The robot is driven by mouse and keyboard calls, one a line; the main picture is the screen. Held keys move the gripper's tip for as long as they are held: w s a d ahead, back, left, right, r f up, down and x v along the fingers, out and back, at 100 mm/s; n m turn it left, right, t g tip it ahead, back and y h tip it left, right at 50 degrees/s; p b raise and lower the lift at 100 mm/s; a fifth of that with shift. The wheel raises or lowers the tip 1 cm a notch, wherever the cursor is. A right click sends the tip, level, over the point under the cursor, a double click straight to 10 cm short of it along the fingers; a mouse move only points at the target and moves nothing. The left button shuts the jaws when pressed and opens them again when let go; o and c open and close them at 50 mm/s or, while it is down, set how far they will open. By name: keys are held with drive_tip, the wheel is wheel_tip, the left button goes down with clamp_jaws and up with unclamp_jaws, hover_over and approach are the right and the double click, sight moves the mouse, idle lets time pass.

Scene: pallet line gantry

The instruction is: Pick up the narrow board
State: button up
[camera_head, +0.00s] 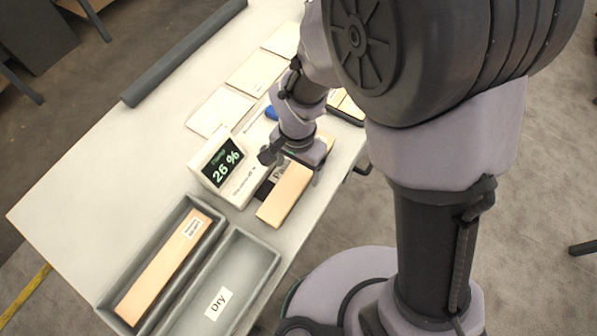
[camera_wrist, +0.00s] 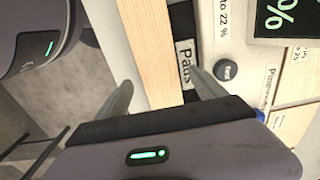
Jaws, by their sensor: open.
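A narrow light-wood board (camera_head: 284,197) lies near the table's right edge, in front of the moisture meter. In the wrist view the board (camera_wrist: 150,40) runs up the picture between the two fingertips of my gripper (camera_wrist: 163,90). The fingers are apart, with a visible gap on each side of the board. A second board (camera_head: 165,265) with a white label lies in the left grey tray (camera_head: 112,296).
The white meter (camera_head: 216,187) reads 26 % and stands close beside the board. The grey tray (camera_head: 262,256) labelled Dry is empty. A dark grey bar (camera_head: 185,52) lines the far edge. The table's left part is clear.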

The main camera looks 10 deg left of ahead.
wheel_tip(320, 180, down, 2)
drive_tip(key=shift+f, duration=0.1)
clamp_jaws()
drive_tip(key=shift+r, duration=0.25)
